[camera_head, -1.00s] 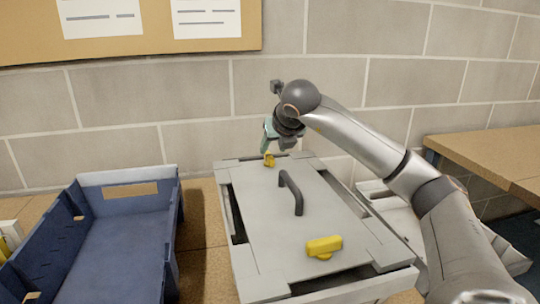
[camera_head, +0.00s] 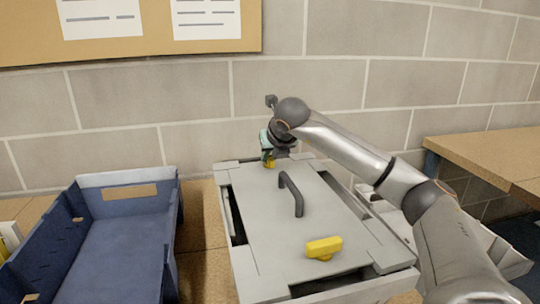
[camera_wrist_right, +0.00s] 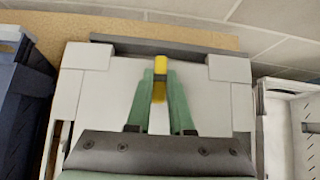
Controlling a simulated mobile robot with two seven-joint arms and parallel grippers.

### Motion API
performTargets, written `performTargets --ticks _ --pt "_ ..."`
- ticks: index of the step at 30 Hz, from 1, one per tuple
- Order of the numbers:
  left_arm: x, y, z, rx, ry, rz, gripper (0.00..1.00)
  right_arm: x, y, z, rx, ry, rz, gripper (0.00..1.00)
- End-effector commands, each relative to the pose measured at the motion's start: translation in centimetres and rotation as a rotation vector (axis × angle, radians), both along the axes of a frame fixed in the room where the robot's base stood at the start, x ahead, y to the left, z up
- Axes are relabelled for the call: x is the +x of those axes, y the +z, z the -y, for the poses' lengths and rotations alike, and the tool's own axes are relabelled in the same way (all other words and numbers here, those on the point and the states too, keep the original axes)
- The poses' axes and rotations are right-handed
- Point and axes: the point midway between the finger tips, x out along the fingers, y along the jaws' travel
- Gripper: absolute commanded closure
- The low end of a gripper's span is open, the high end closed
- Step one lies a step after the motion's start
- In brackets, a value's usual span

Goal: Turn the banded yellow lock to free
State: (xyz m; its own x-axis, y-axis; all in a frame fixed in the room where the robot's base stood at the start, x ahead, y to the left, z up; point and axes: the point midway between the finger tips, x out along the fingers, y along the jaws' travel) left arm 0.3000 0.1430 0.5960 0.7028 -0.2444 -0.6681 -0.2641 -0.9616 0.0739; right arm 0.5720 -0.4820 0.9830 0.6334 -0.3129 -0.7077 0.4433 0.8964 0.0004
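A grey panel (camera_head: 262,215) with a dark handle (camera_head: 291,193) carries two yellow locks. The near yellow lock (camera_head: 324,247) lies crosswise on the panel, free of any gripper. The far yellow lock (camera_head: 270,164) is partly covered by my right gripper (camera_head: 267,156). In the right wrist view, the green fingers of this gripper (camera_wrist_right: 160,88) stand on both sides of the far lock (camera_wrist_right: 160,67), against it with no clear gap. My left gripper is out of view.
A blue crate (camera_head: 168,230) stands left of the panel. A pale tray (camera_head: 508,256) is at the right, partly behind my right arm. A block wall (camera_head: 150,98) rises behind, and a wooden table (camera_head: 490,160) stands at the back right.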

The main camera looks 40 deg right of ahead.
Motion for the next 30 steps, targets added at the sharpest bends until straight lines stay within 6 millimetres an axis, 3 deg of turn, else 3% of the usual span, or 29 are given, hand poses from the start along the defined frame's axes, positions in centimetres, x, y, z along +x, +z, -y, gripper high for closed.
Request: performTargets --ticks 5,30 --pt "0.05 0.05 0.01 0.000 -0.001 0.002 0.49 -0.01 0.02 0.01 0.000 0.000 0.000 1.00" --pt "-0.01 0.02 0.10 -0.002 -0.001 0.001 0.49 -0.02 0.05 0.01 0.001 -0.001 0.000 1.00"
